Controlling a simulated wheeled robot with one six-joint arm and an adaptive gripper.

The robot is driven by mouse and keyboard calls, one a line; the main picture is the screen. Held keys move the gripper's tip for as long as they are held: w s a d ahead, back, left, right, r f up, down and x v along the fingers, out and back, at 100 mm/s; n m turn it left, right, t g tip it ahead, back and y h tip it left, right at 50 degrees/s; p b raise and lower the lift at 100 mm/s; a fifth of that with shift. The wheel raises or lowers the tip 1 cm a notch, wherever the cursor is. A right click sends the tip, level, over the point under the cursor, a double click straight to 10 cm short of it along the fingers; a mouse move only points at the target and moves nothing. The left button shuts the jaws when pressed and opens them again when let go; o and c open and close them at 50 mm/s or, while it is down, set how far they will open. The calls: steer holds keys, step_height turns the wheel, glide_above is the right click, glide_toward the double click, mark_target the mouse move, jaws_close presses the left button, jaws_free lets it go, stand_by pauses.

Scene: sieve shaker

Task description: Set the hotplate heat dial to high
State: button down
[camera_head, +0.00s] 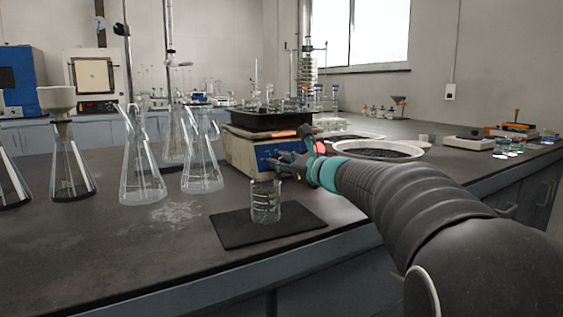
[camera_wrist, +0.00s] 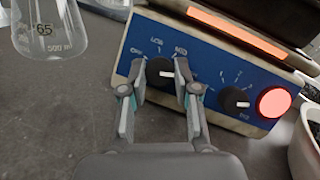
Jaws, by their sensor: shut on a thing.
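The hotplate (camera_head: 240,155) stands on the bench with a blue front panel, which fills the upper part of the wrist view (camera_wrist: 205,75). The panel carries a left black dial (camera_wrist: 159,70), a right black dial (camera_wrist: 234,99) and a lit red round lamp (camera_wrist: 273,102). An orange strip (camera_wrist: 238,32) glows above the panel. My gripper (camera_head: 279,165) is at the panel front; its two fingers (camera_wrist: 160,82) are shut on the left dial, one on each side.
A glass beaker (camera_head: 266,202) stands on a dark mat (camera_head: 235,232) in front of the hotplate. Several glass flasks (camera_head: 140,170) stand to the left. A dark pan (camera_head: 268,120) sits on the hotplate. A white round tray (camera_head: 400,155) is right of it.

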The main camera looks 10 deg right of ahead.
steer(key=c, duration=0.9)
jaws_free()
steer(key=shift+o, duration=0.2)
steer(key=shift+s, duration=0.1)
steer(key=v, duration=1.2)
steer(key=shift+a, duration=0.15)
